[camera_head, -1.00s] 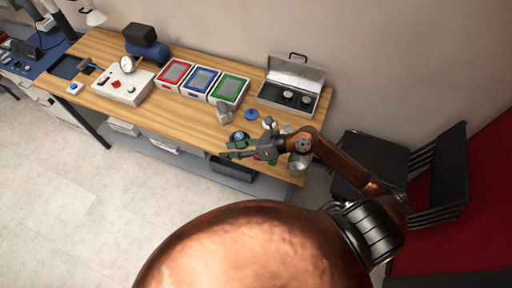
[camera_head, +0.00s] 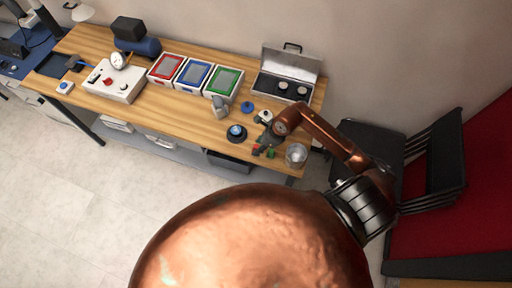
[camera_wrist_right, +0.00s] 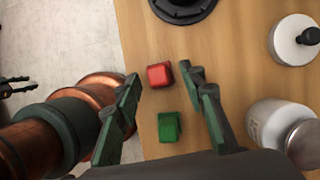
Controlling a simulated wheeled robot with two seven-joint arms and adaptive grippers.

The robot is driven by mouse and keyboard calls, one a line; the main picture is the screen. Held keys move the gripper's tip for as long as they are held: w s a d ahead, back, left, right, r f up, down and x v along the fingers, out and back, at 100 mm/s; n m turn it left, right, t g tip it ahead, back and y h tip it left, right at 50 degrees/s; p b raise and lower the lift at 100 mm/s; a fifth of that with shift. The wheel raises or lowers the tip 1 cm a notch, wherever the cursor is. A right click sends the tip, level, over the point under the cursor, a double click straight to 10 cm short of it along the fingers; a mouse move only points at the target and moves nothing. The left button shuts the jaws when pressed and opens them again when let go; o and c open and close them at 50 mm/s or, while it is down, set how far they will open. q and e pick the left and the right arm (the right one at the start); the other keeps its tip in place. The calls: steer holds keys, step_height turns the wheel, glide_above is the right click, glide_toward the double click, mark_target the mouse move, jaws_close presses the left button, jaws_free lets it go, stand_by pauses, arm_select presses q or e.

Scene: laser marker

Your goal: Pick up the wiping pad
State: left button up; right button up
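My right gripper (camera_wrist_right: 160,78) is open and points down at the right part of the wooden table; it also shows in the head view (camera_head: 265,146). A small red block (camera_wrist_right: 159,75) lies between its fingertips in the right wrist view, and a green block (camera_wrist_right: 169,126) lies nearer the palm. Neither is gripped. A white round piece with a black knob (camera_wrist_right: 295,39) stands to the right, apart from the fingers. A blue disc (camera_head: 247,107) lies farther back on the table. I cannot tell which of these is the wiping pad.
A black round base (camera_wrist_right: 183,8) stands just beyond the red block. An open silver case (camera_head: 285,85) and red, blue and green trays (camera_head: 223,82) stand behind. The table edge is close on the left in the wrist view.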

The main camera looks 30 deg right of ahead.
steer(key=shift+w+a+f, duration=0.15)
steer(key=shift+a+f, duration=0.05)
steer(key=shift+f, duration=0.3)
arm_select(q)
steer(key=shift+w+r, duration=0.1)
steer(key=shift+w, duration=0.15)
arm_select(e)
steer(key=shift+c, duration=0.5)
steer(key=c, duration=0.7)
steer(key=shift+c, duration=0.2)
steer(key=shift+r, duration=0.15)
